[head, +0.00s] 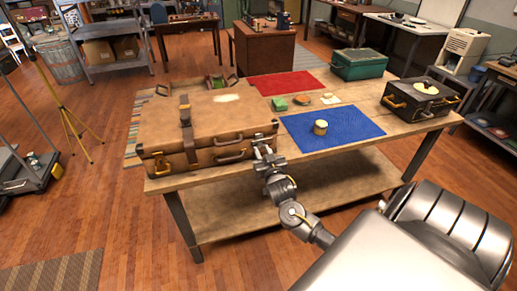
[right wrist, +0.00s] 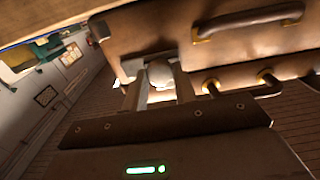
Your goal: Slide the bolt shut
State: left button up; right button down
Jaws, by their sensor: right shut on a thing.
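A brown suitcase (head: 205,120) lies closed at the left end of the wooden workbench. My right gripper (head: 262,151) is at the suitcase's front right corner, below the lid edge. In the right wrist view my gripper (right wrist: 158,92) is shut on a pale rounded knob (right wrist: 160,73), with a grey metal plate (right wrist: 148,62) behind it on the suitcase. I take the knob to be the bolt's; the fingers hide the rest of it, so I cannot tell how far the bolt is slid. My left gripper is out of view.
A curved handle (right wrist: 250,19) and a brass-ended handle (right wrist: 240,86) stand out from the suitcase near my gripper. A blue mat (head: 350,132) with a small round tin (head: 320,128) lies to the right. A black case (head: 420,97) stands at the bench's right end.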

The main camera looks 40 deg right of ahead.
jog(key=shift+a, duration=0.15)
jog(key=c, duration=1.5)
grip_release()
jog(key=shift+c, duration=0.2)
jog(key=o, duration=0.5)
jog(key=shift+w+a, duration=0.1)
jog(key=shift+c, duration=0.2)
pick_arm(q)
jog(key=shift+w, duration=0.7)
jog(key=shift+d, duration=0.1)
pick_arm(e)
jog(key=shift+s, duration=0.25)
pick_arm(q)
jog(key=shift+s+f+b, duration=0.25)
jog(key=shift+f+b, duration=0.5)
pick_arm(e)
jog(key=v, duration=1)
jog(key=shift+s, duration=0.2)
